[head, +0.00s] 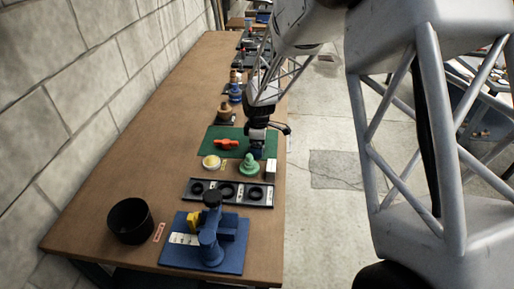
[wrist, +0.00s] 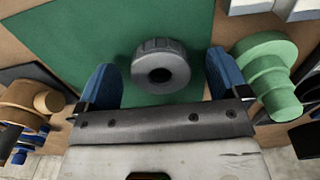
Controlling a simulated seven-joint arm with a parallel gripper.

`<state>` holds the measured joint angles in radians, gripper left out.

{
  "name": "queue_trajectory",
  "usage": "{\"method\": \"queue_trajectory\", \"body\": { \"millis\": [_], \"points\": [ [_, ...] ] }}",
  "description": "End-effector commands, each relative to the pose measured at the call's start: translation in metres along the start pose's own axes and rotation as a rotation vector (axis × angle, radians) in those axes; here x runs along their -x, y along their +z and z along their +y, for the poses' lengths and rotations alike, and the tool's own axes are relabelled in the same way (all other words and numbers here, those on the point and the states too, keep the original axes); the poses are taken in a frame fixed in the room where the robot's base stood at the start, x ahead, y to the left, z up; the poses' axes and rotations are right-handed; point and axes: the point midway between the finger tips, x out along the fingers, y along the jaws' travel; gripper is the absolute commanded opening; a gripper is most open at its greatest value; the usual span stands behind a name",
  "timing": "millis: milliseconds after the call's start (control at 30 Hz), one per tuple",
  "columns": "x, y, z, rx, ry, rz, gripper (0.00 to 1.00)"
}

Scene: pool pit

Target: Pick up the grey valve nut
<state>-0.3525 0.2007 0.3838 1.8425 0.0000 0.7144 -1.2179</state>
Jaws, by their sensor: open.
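The grey valve nut (wrist: 161,66) is a round ribbed ring with a dark hole. It lies on a green mat (wrist: 60,35) in the wrist view, in front of and between my gripper's two blue fingers. My gripper (wrist: 162,78) is open and empty, with one finger on each side of the nut and a gap to both. In the head view my gripper (head: 257,150) is over the right part of the green mat (head: 212,136), and the nut cannot be made out there.
A green stepped piece (wrist: 268,75) stands close beside the right finger; it also shows in the head view (head: 249,165). An orange-red piece (head: 226,143) lies on the mat. A yellow-topped disc (head: 211,162), a black tray with rings (head: 228,192), a blue fixture (head: 210,243) and a black bin (head: 130,221) stand nearer.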

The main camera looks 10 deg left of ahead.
Motion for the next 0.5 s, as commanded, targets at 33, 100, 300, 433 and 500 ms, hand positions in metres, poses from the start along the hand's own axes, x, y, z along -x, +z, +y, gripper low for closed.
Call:
{"method": "queue_trajectory", "body": {
  "millis": [33,100,300,433,500],
  "points": [
    [0.0001,0.0000,0.0000,0.000,0.000,0.000,0.93],
    [0.0000,0.0000,0.0000,0.000,0.000,0.000,0.88],
    [0.0000,0.0000,0.0000,0.000,0.000,0.000,0.58],
    [0.0000,0.0000,0.0000,0.000,0.000,0.000,0.40],
    [0.0001,0.0000,0.0001,0.000,0.000,0.000,0.40]
  ]
}}
